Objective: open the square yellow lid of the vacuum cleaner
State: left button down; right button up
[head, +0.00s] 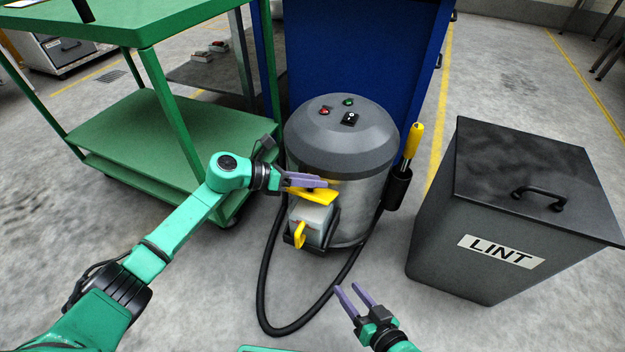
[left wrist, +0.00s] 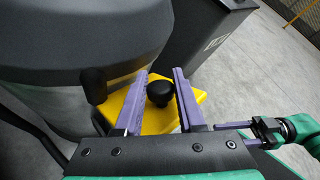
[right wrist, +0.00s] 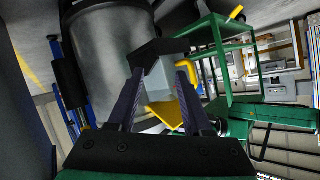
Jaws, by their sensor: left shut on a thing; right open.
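The vacuum cleaner (head: 340,160) is a grey drum with a dark domed top. On its front is a small pale box (head: 312,214) with a yellow handle (head: 300,234). The square yellow lid (head: 316,197) is over the box and looks tilted; I cannot tell how far its edge is from the rim. My left gripper (head: 326,183) is shut on the lid's black knob (left wrist: 159,93), between its purple fingers. My right gripper (head: 354,290) is open and empty, low in front of the box. The box (right wrist: 158,80) and lid (right wrist: 166,114) show beyond its fingers in the right wrist view.
A black hose (head: 264,290) loops over the floor around the box. A yellow-handled tool (head: 413,140) sits in a black holder at the drum's right. A grey LINT bin (head: 450,240) stands right, a green cart (head: 150,112) left, and a blue cabinet (head: 365,50) behind.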

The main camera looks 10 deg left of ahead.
jog(key=shift+a, duration=0.1)
jog(key=c, duration=0.4)
jog(key=shift+w+f+m, duration=0.1)
jog(key=shift+f+m, duration=0.35)
jog(key=shift+m, duration=0.05)
grip_shut()
jog(key=w+d+f+m+g+y, duration=0.1)
jog(key=w+f+m+g+y, duration=0.35)
jog(key=m, duration=1.25)
jog(key=w+a+r+m+t+y, duration=0.1)
jog(key=w+r+m+y, duration=0.3)
jog(key=r+m, duration=0.3)
jog(key=w+a+r+m+t+y, duration=0.1)
jog(key=w+r+m+t+y, duration=0.2)
jog(key=r+m, duration=0.45)
jog(key=w+a+g, duration=0.1)
jog(key=w+a, duration=0.3)
jog(key=a, duration=0.4)
jog(key=shift+w+r+g, duration=0.35)
jog(key=shift+w+r, duration=0.05)
